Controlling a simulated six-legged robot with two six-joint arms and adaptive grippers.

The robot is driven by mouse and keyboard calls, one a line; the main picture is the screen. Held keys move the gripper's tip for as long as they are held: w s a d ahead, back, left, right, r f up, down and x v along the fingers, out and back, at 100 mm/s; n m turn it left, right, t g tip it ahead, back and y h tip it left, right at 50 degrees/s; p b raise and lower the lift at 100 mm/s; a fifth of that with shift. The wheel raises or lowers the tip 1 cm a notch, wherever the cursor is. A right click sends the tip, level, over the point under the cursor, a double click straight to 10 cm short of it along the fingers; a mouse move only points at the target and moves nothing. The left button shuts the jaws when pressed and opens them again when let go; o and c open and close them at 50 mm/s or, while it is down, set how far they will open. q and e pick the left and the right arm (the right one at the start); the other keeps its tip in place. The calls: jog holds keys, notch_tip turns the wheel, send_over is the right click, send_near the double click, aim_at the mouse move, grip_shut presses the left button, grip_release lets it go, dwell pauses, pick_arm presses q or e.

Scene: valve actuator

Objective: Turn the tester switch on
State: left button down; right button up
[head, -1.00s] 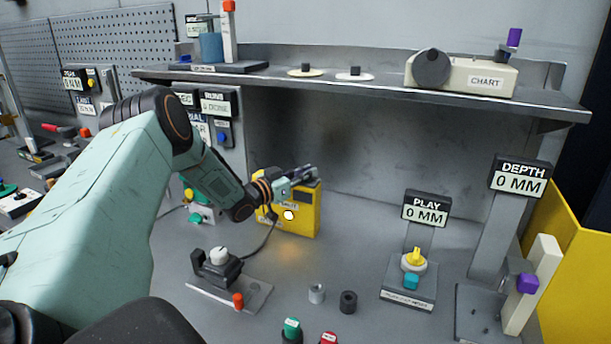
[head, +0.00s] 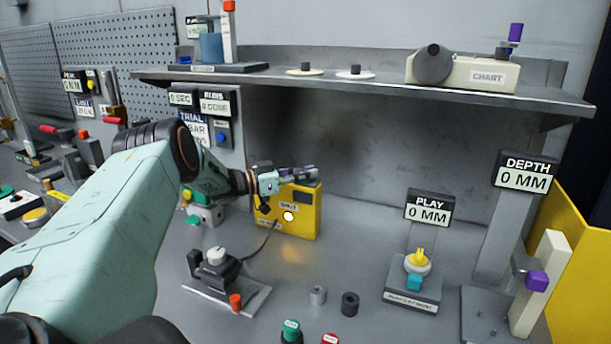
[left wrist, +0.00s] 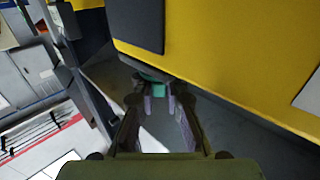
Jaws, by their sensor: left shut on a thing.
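The tester is a yellow box (head: 302,222) with a dark window, a bright white round spot and labels on its front. It stands at the back of the bench, under the shelf. My left gripper (head: 312,173) is at the tester's top edge, reaching across it from the left. In the left wrist view the tester's yellow side (left wrist: 230,50) fills the upper right. There the fingers are closed around a small teal-green piece (left wrist: 155,89) beside the dark edge of the box. The fingers hide most of this piece; I cannot tell its position. My right gripper is not in view.
A black fixture with a white knob (head: 217,257) stands in front, left of the tester. Two small cylinders (head: 349,303), the PLAY stand (head: 412,298) and the DEPTH stand (head: 497,235) are to the right. The shelf (head: 380,84) runs above.

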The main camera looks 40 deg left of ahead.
pick_arm(q)
jog(key=shift+w+r, duration=0.1)
jog(key=shift+r, duration=0.25)
jog(key=c, duration=1.8)
grip_release()
jog(key=o, duration=0.4)
jog(key=shift+f, duration=0.1)
jog(key=shift+f, duration=0.1)
jog(key=shift+v, duration=6.1)
